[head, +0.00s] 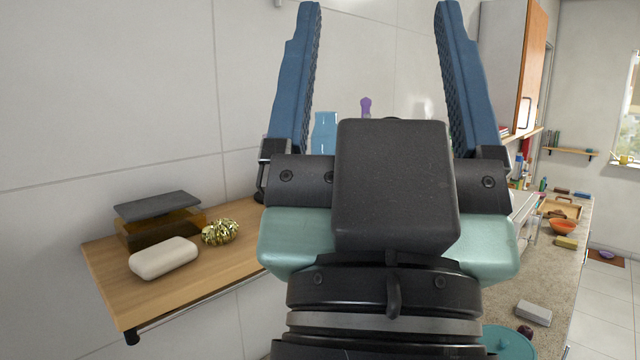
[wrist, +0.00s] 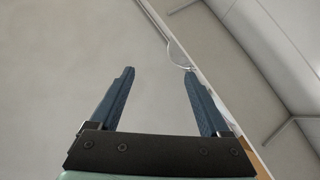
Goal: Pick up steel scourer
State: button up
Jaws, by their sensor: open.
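The steel scourer (head: 221,231) is a small, shiny, gold-coloured tangled ball. It rests on the wooden shelf (head: 215,280) at the left of the head view, right of a white soap bar. My gripper (head: 378,8) is open and empty, its two blue fingers pointing up in the head view, to the right of the scourer and in front of the wall. In the wrist view my gripper (wrist: 158,70) also shows open, with bare wall behind it. The scourer does not show in the wrist view.
A white soap bar (head: 164,258) lies beside the scourer. A brown box with a dark grey lid (head: 157,206) stands behind them. A blue bottle (head: 324,133) is partly hidden behind my gripper. A counter (head: 555,275) with several items runs along the right.

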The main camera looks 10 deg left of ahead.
aim_at(224, 230)
jog(key=i+l, duration=0.85)
jog(key=l, duration=0.25)
jog(key=i+l+u, duration=0.15)
jog(key=u, duration=1.05)
